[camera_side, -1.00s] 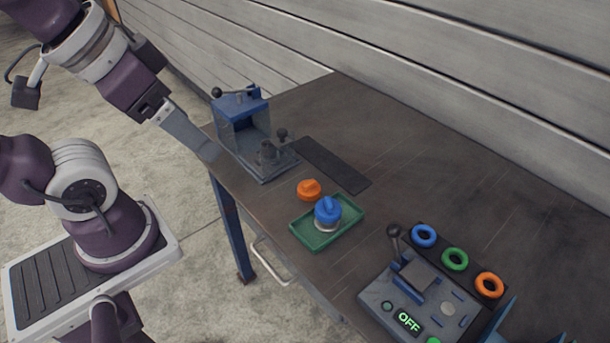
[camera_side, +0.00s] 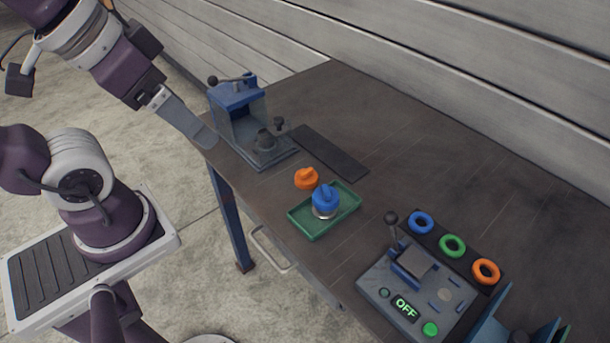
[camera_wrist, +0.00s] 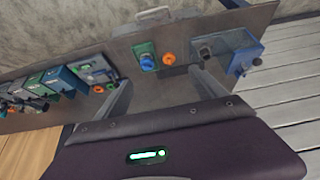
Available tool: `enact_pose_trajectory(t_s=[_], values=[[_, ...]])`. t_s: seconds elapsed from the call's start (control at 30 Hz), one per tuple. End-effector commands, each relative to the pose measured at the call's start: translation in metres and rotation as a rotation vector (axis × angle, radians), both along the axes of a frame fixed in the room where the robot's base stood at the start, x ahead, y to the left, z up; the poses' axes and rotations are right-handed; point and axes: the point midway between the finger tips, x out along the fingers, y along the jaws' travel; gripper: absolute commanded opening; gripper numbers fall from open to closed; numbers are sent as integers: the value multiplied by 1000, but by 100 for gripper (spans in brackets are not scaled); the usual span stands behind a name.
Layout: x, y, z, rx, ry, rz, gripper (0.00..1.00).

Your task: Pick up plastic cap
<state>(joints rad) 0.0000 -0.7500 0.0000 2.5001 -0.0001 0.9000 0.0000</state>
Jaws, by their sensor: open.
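A blue plastic cap (camera_side: 325,197) sits on a metal pipe piece in a green tray (camera_side: 303,226). An orange plastic cap (camera_side: 306,178) lies on the table just behind the tray. In the wrist view the blue cap (camera_wrist: 147,62) and the orange cap (camera_wrist: 168,59) show beyond the fingers. My gripper (camera_side: 205,137) is open and empty, up and left of both caps near the blue fixture in the side view. Both fingers of my gripper (camera_wrist: 162,79) show spread apart in the wrist view. The caps are apart from it.
A blue fixture (camera_side: 238,92) with a lever and grey base stands at the table's left end, beside a dark strip (camera_side: 330,153). A control box (camera_side: 405,308) reads OFF. Blue, green and orange rings (camera_side: 452,246) lie on a rack. The table's right rear is clear.

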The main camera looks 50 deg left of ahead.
Motion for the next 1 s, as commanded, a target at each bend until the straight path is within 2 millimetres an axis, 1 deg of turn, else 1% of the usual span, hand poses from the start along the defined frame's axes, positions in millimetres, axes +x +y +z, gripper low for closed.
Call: enact_pose_trajectory(t_s=[0.37, 0.4, 0.6, 0.67, 0.73, 0.77, 0.87, 0.9, 0.97, 1.0], values=[[0, 0, 0, 0, 0, 0, 80], [0, 0, 0, 0, 0, 0, 82], [0, 0, 0, 0, 0, 0, 82], [3, 0, 0, -8, 6, 14, 82], [17, 0, 1, -47, 38, 79, 82], [27, 0, 1, -75, 57, 129, 82], [78, 1, -10, -190, 151, 378, 82], [101, 2, -20, -234, 190, 495, 82], [134, 5, -40, -287, 242, 673, 82], [154, 7, -58, -316, 274, 794, 82]])
